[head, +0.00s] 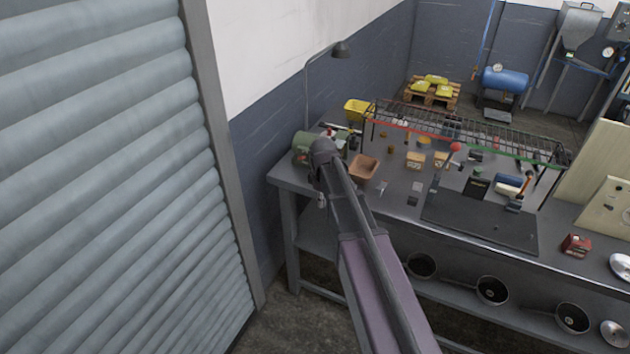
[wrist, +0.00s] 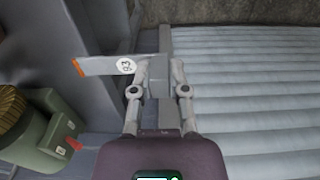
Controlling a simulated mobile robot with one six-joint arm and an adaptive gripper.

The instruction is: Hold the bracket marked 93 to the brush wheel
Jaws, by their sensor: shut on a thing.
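My gripper (wrist: 160,74) is shut on a grey metal bracket (wrist: 100,66), seen in the wrist view. A bar of the bracket sticks out to the left, with a round white label that appears to read 93 and an orange end. The brush wheel (wrist: 11,106), with brown bristles, is at the left edge of the wrist view, partly cut off. It is on a green machine (wrist: 38,140). The bracket and wheel are apart. In the head view the green machine (head: 303,148) stands at the bench's left end, and my gripper (head: 321,198) is small below my arm's end.
A roller shutter (head: 100,170) fills the left of the head view. The workbench (head: 400,205) carries a brown bin (head: 363,167), a wire rack (head: 470,135), a dark mat (head: 480,222) and small parts. A lamp (head: 341,49) rises behind the machine. Pans stand on the lower shelf.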

